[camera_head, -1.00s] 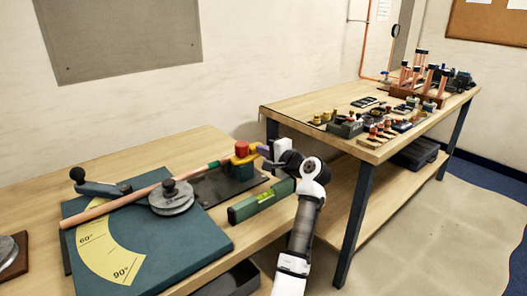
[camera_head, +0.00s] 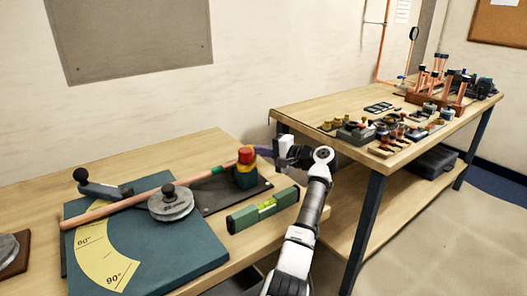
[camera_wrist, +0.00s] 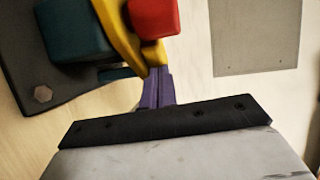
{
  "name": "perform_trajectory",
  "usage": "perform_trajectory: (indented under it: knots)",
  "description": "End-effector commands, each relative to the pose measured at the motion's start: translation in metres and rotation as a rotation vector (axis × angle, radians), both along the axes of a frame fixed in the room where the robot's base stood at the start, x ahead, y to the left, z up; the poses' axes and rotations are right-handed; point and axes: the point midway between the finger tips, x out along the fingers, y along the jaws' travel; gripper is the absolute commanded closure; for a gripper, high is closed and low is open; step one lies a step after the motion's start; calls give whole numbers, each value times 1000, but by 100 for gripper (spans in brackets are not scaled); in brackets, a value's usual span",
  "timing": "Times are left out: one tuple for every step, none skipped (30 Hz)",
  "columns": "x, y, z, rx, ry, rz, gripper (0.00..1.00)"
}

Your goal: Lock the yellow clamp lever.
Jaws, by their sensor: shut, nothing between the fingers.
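The yellow clamp lever (camera_head: 245,167) sits under a red knob (camera_head: 246,154) on a dark green clamp block (camera_head: 245,180), beside the end of the copper tube (camera_head: 135,206). In the wrist view the yellow lever (camera_wrist: 120,32) runs down from the top, and its tip lies right at the purple fingers of my gripper (camera_wrist: 158,78). I cannot tell whether they touch. In the head view my gripper (camera_head: 263,150) is just right of the clamp. The fingers are shut together with nothing between them.
The green bending plate (camera_head: 180,245) with its yellow angle scale and a grey disc (camera_head: 171,202) fills the left of the bench. A green level (camera_head: 263,210) lies in front of the clamp. A second table (camera_head: 330,105) at the right holds many small parts.

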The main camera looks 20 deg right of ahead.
Motion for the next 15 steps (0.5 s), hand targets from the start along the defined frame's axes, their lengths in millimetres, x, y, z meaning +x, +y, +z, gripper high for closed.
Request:
perform_trajectory:
  knots:
    - [2,2,1,1,-1,-1,100]
    - [4,3,1,0,-1,-2,100]
    - [5,4,1,0,-1,-3,100]
    - [7,5,1,0,-1,-4,100]
    - [8,5,0,0,-1,-5,100]
    - [9,6,1,0,0,-5,100]
    - [10,7,1,-1,-1,-6,100]
    - [11,7,1,0,-1,-6,100]
    - [12,8,1,0,-1,-5,100]
    - [13,8,2,1,0,16,100]
    - [14,9,2,2,0,35,100]
    - [15,10,2,2,1,59,100]
    - [16,11,2,2,-1,76,100]
    - [17,12,2,3,0,93,100]
    - [18,13,2,3,0,116,100]
